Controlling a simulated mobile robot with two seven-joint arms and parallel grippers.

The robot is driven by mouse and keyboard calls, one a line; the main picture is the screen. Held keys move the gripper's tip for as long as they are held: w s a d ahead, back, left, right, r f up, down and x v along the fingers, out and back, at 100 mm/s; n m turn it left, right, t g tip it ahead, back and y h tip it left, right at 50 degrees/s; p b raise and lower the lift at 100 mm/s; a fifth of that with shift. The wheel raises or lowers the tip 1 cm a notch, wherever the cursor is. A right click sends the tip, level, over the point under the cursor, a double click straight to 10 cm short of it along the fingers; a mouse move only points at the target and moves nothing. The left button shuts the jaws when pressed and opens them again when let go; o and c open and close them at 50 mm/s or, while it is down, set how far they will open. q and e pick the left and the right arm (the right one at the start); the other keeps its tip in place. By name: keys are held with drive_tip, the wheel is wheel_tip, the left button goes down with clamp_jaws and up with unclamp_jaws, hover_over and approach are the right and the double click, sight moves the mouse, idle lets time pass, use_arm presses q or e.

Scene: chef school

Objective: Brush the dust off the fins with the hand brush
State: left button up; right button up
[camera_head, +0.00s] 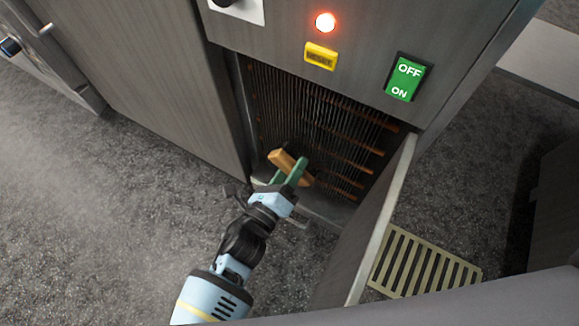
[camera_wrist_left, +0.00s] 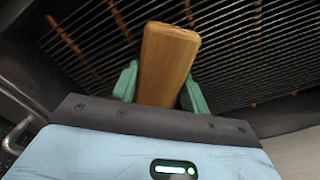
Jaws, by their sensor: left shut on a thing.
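The hand brush (camera_head: 281,160) has a wooden body and is held in my left gripper (camera_head: 290,172), whose green fingers are shut on it. In the left wrist view the brush's wood (camera_wrist_left: 168,62) stands between the two green fingers (camera_wrist_left: 160,88). The fins (camera_head: 318,112) are a dark grid of thin vertical metal plates with copper-coloured tubes, inside the open lower bay of the cabinet. The brush is in front of the lower left part of the fins; I cannot tell whether it touches them. The bristles are hidden. My right gripper is not in view.
An open door panel (camera_head: 372,235) stands out to the right of the bay. Above the bay are a lit red lamp (camera_head: 325,22), a yellow label (camera_head: 321,56) and a green OFF/ON switch (camera_head: 406,80). A slatted grate (camera_head: 425,264) lies on the floor at right. The floor at left is clear.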

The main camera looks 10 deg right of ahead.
sight(275, 164)
use_arm(q)
drive_tip(key=shift+w+a+r, duration=0.1)
drive_tip(key=shift+w, duration=0.25)
drive_tip(key=shift+w+a+r, duration=0.15)
drive_tip(key=shift+w+a, duration=0.9)
drive_tip(key=shift+a, duration=0.1)
drive_tip(key=shift+c, duration=0.6)
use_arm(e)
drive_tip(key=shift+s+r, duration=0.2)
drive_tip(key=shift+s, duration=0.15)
use_arm(q)
drive_tip(key=shift+p+v, duration=0.6)
drive_tip(key=shift+v, duration=0.35)
drive_tip(key=shift+p+v, duration=0.55)
drive_tip(key=shift+v, duration=1.45)
drive_tip(key=shift+s, duration=0.15)
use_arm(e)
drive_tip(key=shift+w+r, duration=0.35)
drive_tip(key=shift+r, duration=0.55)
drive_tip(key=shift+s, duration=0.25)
